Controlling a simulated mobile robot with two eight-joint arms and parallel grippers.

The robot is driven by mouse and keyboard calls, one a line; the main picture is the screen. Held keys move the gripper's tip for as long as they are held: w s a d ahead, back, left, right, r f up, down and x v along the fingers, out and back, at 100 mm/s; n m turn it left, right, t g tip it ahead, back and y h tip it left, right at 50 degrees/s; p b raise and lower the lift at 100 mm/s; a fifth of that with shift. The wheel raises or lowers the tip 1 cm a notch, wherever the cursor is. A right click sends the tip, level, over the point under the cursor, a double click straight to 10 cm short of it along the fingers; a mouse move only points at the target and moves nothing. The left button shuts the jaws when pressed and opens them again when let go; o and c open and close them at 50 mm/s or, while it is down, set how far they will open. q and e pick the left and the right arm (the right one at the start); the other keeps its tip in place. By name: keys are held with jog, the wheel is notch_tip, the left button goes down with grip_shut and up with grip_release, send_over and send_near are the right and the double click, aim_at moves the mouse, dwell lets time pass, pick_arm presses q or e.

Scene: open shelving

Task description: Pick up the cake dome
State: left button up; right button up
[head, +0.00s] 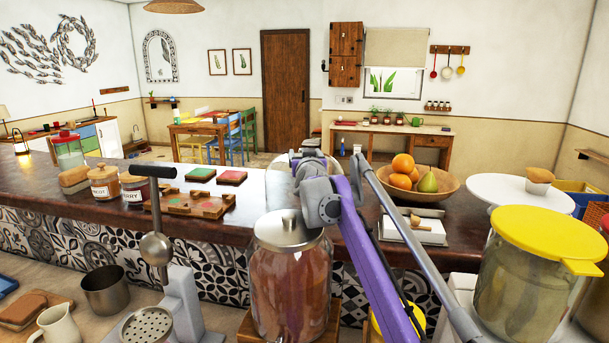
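A pale, rounded, glassy shape (273,187) shows on the dark counter just behind my purple arm. It may be the cake dome, but the arm and a large jar cover most of it. My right arm rises from the lower right, and its grey end (308,160) is over this shape. I cannot make out the fingertips, or whether they touch it. My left gripper is not in view.
A glass jar with a metal lid (290,270) stands in front. A fruit bowl (446,192) and a white tray (400,235) are to the right, near a yellow-lidded jar (525,285) and a white round stand (510,193). Game boards (195,205) lie left.

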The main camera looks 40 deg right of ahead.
jog(key=shift+c, duration=0.3)
grip_shut()
dwell(1.2)
